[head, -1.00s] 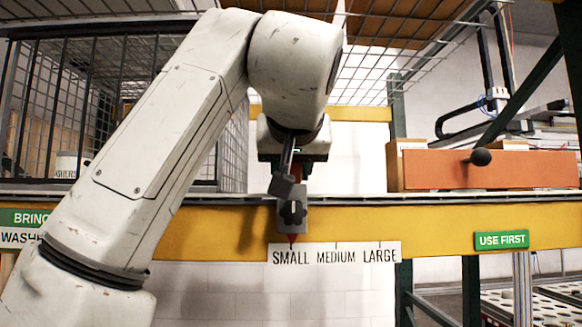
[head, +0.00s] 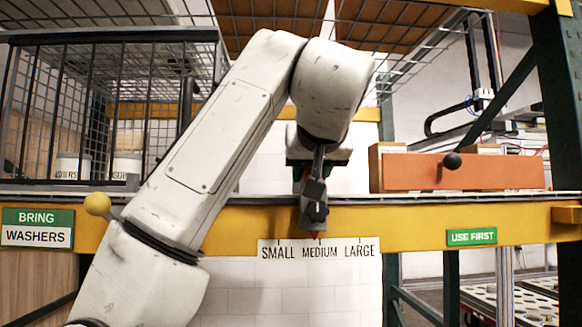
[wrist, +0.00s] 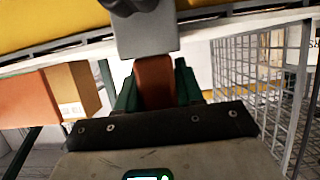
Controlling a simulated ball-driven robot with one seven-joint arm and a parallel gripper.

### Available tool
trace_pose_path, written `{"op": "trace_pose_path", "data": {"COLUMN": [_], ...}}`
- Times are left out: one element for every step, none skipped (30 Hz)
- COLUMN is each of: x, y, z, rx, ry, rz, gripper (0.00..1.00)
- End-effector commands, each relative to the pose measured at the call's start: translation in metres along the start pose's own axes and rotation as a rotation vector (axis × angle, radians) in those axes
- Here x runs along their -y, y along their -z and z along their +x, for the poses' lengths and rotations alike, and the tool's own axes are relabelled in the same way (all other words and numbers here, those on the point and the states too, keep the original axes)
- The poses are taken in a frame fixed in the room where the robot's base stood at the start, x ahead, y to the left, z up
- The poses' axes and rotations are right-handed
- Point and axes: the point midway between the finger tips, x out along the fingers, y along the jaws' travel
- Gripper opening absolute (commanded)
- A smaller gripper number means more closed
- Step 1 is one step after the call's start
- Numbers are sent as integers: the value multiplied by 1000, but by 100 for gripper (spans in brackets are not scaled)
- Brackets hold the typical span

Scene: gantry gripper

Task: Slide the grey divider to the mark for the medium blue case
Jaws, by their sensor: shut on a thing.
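The grey divider (head: 314,207) hangs over the front of the yellow beam, with a dark knob on its face. Its red pointer tip is above the word MEDIUM on the white scale strip (head: 280,253), which reads SMALL, MEDIUM, LARGE. My gripper (wrist: 156,80) is behind the divider's grey block. In the wrist view its green fingers are shut around a reddish-brown piece (wrist: 154,78) next to the grey block (wrist: 147,36). In the head view my arm partly hides the gripper. No blue case is seen in these frames.
An orange-fronted box (head: 440,177) with a black knob stands on the shelf to the right. A wire cage (head: 60,105) with white tubs is at left. Green signs BRING WASHERS (head: 37,228) and USE FIRST (head: 471,237) are on the yellow beam (head: 410,215).

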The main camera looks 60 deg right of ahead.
Motion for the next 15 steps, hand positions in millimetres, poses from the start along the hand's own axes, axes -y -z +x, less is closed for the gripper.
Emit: {"op": "trace_pose_path", "data": {"x": [-7, -10, -12, -13, -14, -14, -14, -14, -14, -14, -14, -14, -14, -14, -14], "y": [1, 1, 1, 1, 2, 2, 2, 2, 2, 2, 2, 2, 2, 2, 2], "z": [0, 0, 0, 0, 0, 0, 0, 0, -1, -1, -1, -1, -1, -1, -1], "rx": [-5, -5, -6, -6, -6, -7, -7, -7, -7, -7, -7, -7, -7, -7, -7], "ry": [-3, -2, -1, 0, 0, 1, 1, 1, 1, 1, 1, 1, 1, 1, 1], "rz": [4, 4, 2, 1, 0, 0, 0, -1, -1, 0, 0, 0, 0, 0, 0], "gripper": [0, 0, 0, 0, 0, 0, 0, 0, 0, 0, 0, 0, 0, 38, 42]}}
